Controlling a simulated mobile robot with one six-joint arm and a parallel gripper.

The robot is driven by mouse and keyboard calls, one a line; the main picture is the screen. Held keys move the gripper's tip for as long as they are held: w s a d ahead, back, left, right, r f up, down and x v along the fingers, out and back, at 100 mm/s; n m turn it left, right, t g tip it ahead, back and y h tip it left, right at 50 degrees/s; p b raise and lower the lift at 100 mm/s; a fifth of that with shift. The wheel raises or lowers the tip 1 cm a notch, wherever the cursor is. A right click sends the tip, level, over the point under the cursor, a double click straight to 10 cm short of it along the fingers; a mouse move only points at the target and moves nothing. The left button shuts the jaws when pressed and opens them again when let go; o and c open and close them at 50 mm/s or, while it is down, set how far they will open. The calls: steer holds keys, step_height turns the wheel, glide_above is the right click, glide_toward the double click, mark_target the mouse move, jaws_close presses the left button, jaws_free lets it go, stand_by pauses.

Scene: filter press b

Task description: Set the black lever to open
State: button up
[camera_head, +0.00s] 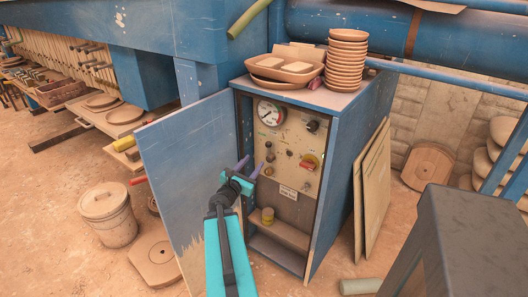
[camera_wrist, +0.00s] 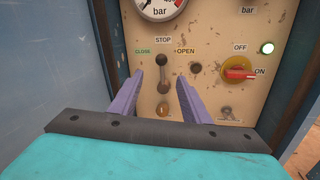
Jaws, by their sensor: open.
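In the wrist view, the black lever (camera_wrist: 162,61) has a dark knob on a metal stem. It stands about upright on the beige control panel (camera_wrist: 225,25), under the STOP label (camera_wrist: 163,40). My gripper (camera_wrist: 161,78) is open, with one purple finger on each side of the lever in this view. No contact shows, and the depth gap is hard to judge. In the head view, my gripper (camera_head: 250,166) is in front of the panel's left side.
A red rotary switch (camera_wrist: 238,70) with ON and OFF labels and a lit lamp (camera_wrist: 267,47) are at right. The open blue cabinet door (camera_head: 185,165) is left of my arm. Bowls and plates (camera_head: 346,60) stand on the cabinet.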

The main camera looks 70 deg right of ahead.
steer(key=d+p, duration=0.1)
steer(key=d, duration=1.1)
steer(key=shift+s+d+p, duration=0.3)
steer(key=shift+s, duration=0.1)
steer(key=shift+c, duration=0.5)
